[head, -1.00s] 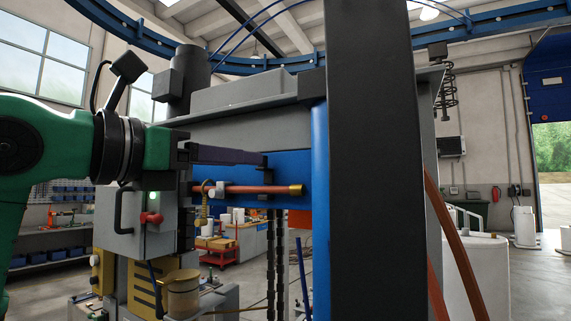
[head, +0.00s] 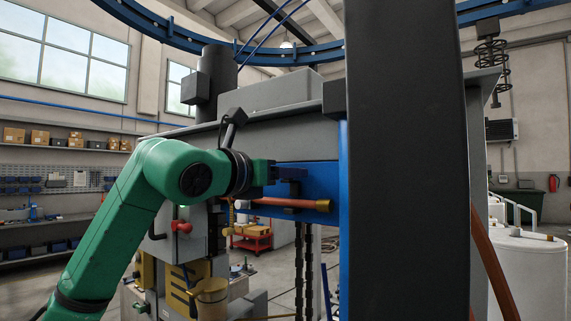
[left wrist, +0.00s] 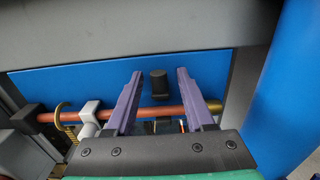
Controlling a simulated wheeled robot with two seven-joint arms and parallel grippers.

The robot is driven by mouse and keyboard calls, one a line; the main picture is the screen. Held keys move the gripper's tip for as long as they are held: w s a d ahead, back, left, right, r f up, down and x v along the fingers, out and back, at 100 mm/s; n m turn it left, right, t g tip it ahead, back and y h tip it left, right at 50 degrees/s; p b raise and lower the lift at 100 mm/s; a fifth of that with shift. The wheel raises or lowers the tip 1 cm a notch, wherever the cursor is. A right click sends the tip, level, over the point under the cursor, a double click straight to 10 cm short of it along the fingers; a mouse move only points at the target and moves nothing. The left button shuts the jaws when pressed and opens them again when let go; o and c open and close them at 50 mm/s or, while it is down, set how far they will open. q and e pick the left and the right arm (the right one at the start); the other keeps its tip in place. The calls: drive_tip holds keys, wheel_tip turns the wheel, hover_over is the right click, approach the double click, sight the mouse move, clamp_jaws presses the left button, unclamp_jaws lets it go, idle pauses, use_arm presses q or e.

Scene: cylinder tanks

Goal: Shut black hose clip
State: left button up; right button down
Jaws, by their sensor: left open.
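My left gripper (head: 290,180) is in front of the blue panel (head: 325,180) in the head view. In the left wrist view its two purple fingers (left wrist: 154,90) are wide apart, with nothing held. A small black block (left wrist: 159,84), apparently the black hose clip, stands out from the blue panel (left wrist: 100,80) and shows between the fingertips, apart from both. Whether the clip is open or shut, I cannot tell. A red-brown hose (head: 285,202) with a brass end runs across the panel below it. My right gripper is not in view.
A black upright post (head: 405,160) stands right of the panel, with a blue column (left wrist: 288,90) beside the panel. A grey bracket (left wrist: 89,115) holds the hose on the left. A grey beam (head: 270,135) crosses above the panel.

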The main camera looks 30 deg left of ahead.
use_arm(q)
drive_tip(key=shift+s+a, duration=0.15)
drive_tip(key=shift+s, duration=0.15)
clamp_jaws()
